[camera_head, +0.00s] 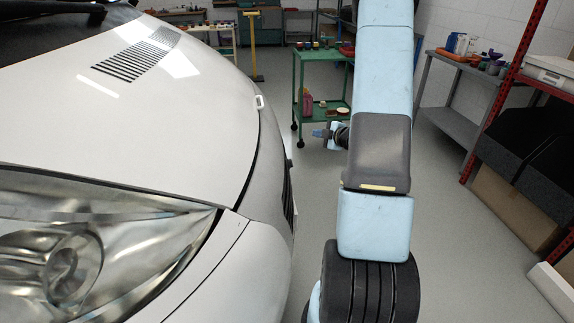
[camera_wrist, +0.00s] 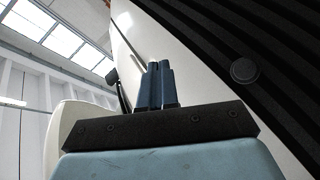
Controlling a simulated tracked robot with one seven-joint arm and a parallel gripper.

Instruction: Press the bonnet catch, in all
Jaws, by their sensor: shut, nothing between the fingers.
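The white bonnet (camera_head: 190,85) of the motorhome fills the left of the head view. A small pale loop-like piece (camera_head: 259,101) sits at its front edge and may be the bonnet catch; I cannot tell for sure. My gripper (camera_head: 319,133) is to the right of the front edge, apart from it, partly hidden by my arm. In the wrist view, my gripper (camera_wrist: 160,68) has its dark blue fingers together and empty, in front of the white bodywork. The dark slatted grille (camera_wrist: 210,30) is to their right, with a round dark disc (camera_wrist: 244,71) on it.
A headlamp (camera_head: 90,250) is at the lower left. A green trolley (camera_head: 322,100) stands behind my gripper. A grey bench (camera_head: 455,110) and a red rack (camera_head: 510,75) line the right. Grey floor (camera_head: 310,185) is clear between the vehicle and my arm.

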